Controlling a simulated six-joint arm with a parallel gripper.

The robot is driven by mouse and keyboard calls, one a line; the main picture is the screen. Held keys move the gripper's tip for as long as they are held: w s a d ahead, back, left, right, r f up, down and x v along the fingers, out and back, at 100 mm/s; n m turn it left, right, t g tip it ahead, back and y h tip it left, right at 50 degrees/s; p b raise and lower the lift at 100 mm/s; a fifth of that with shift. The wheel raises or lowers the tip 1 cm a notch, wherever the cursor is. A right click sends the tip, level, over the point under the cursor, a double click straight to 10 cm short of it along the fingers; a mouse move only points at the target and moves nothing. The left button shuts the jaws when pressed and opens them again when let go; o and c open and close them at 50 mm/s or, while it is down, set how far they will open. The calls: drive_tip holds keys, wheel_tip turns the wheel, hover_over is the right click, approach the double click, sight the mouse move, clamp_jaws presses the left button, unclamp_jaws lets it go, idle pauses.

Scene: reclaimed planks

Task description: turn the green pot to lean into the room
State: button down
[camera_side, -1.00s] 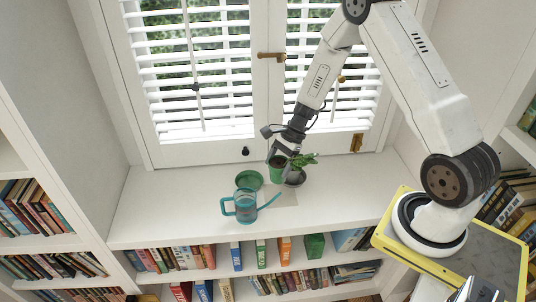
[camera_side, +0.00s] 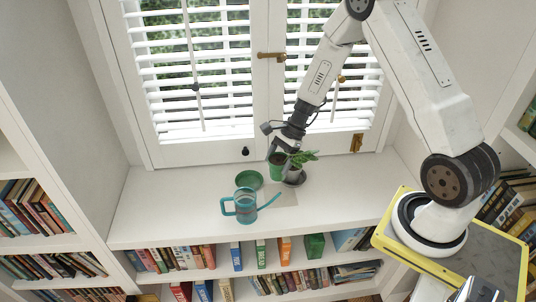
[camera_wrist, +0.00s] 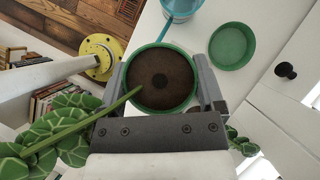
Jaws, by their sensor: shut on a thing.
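The green pot (camera_side: 277,170) is between the fingers of my gripper (camera_side: 279,154) in the side view, toward the back of the white sill. In the wrist view the gripper (camera_wrist: 165,92) has one finger on each side of the pot (camera_wrist: 163,103), whose dark soil faces the camera. A green stem (camera_wrist: 95,118) crosses the pot's left rim toward large patterned leaves (camera_wrist: 68,125) at lower left. Leaves (camera_side: 303,157) show right of the pot in the side view. Whether the pot touches the sill is hard to tell.
An empty green saucer (camera_side: 249,180) and a teal watering can (camera_side: 243,208) stand left of the pot. A dark grey dish (camera_side: 296,180) sits beneath the leaves. A pale grey patch (camera_side: 286,197) lies in front. The sill's left part (camera_side: 160,205) is clear; shuttered windows stand behind.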

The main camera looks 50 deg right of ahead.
drive_tip(key=shift+r, duration=0.9)
drive_tip(key=shift+w+d+f, duration=0.15)
drive_tip(key=shift+w+f, duration=0.25)
drive_tip(key=shift+w, duration=0.25)
drive_tip(key=w+f+m, duration=0.1)
drive_tip(key=w+f, duration=0.2)
drive_tip(key=w, duration=0.1)
drive_tip(key=w+d+f+m+t, duration=0.1)
drive_tip(key=w+f+m, duration=0.1)
drive_tip(key=w+f, duration=0.2)
drive_tip(key=w+f+m+t+h, duration=0.1)
drive_tip(key=w+f, duration=0.3)
drive_tip(key=shift+w+d+f+m, duration=0.25)
drive_tip(key=shift+w+d+m, duration=0.05)
drive_tip(key=shift+d, duration=0.05)
drive_tip(key=shift+f, duration=0.15)
drive_tip(key=shift+f, duration=1.3)
